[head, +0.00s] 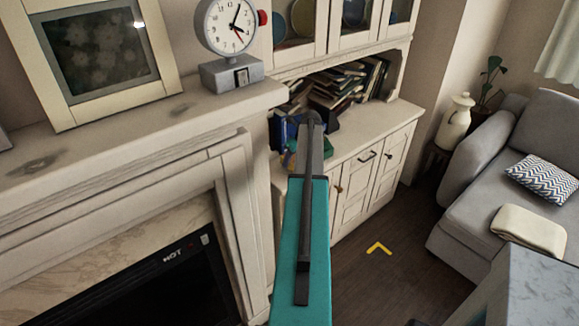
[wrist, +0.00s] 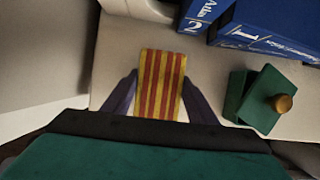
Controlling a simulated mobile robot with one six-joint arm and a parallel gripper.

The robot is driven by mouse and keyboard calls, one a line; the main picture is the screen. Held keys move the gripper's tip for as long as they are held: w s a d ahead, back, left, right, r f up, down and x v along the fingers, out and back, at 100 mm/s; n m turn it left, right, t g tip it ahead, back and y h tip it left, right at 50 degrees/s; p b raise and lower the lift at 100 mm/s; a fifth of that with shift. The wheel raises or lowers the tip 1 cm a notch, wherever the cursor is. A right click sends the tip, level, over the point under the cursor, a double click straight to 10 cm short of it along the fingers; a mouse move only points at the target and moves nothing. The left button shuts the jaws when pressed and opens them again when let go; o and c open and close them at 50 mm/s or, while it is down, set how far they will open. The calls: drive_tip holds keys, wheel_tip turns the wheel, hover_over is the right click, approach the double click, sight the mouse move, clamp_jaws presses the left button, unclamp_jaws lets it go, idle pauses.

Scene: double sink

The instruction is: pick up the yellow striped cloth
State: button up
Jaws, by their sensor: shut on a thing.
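The yellow striped cloth (wrist: 162,75), with red stripes, sits between the two dark fingers of my gripper (wrist: 160,100) in the wrist view. The fingers are shut on it, and its far part extends past them over a pale surface. I cannot tell whether the cloth is still resting on that surface. In the head view my arm reaches toward the cabinet shelf, and the cloth cannot be made out there.
Blue books (wrist: 265,35) stand just beyond the cloth, and a green box with a gold knob (wrist: 262,97) is to its right. The white cabinet (head: 375,165) holds more books. A mantel with a clock (head: 232,25) is left of my arm.

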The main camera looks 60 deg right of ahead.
drive_tip(key=shift+r+b, duration=0.4)
drive_tip(key=shift+r, duration=0.45)
drive_tip(key=s+a+r+b, duration=0.1)
drive_tip(key=s+a+b, duration=0.3)
drive_tip(key=s+a, duration=0.5)
drive_tip(key=s, duration=0.4)
drive_tip(key=shift+a+r, duration=0.15)
drive_tip(key=shift+r, duration=0.1)
